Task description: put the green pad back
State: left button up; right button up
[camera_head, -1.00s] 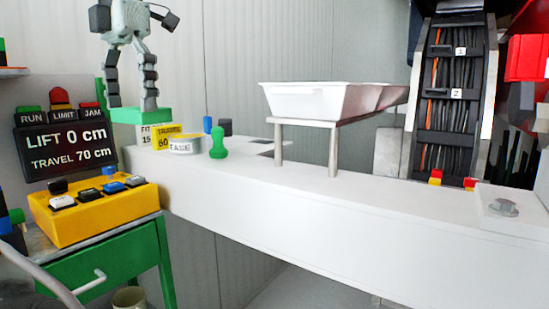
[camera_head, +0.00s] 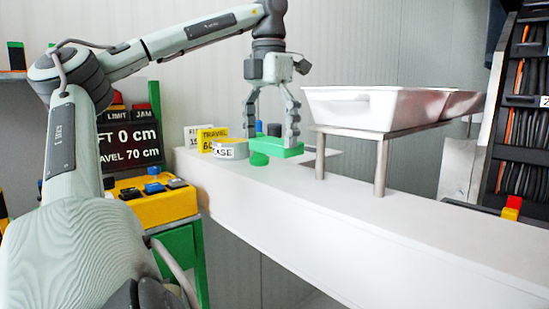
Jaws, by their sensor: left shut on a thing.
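My left gripper (camera_head: 270,136) is shut on the green pad (camera_head: 276,147), a flat green block held level between its two fingers. The pad hangs over the white bench (camera_head: 330,195), just beside the left end of the white tray's stand. A green knob-shaped piece (camera_head: 259,158) stands on the bench just below and left of the pad in the picture; its upper part is hidden. I cannot tell whether the pad touches it. My right gripper is out of view.
A white tray (camera_head: 352,105) on a metal stand (camera_head: 380,165) is close right of the pad. A round tin (camera_head: 230,150) and yellow card (camera_head: 208,136) stand left. A yellow button box (camera_head: 165,203) and display (camera_head: 132,140) are farther left. The bench front is clear.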

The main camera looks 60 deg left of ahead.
aim_at(274, 176)
pick_arm(q)
jog(key=shift+w+f, duration=0.4)
jog(key=shift+w, duration=0.1)
notch_tip(274, 176, down, 4)
jog(key=shift+r+b, duration=0.1)
jog(key=shift+b, duration=0.3)
jog(key=shift+d, duration=0.1)
jog(key=o, duration=1)
jog(key=shift+r, duration=0.2)
notch_tip(274, 176, up, 12)
jog(key=shift+f+p, duration=0.15)
jog(key=shift+p, duration=1.1)
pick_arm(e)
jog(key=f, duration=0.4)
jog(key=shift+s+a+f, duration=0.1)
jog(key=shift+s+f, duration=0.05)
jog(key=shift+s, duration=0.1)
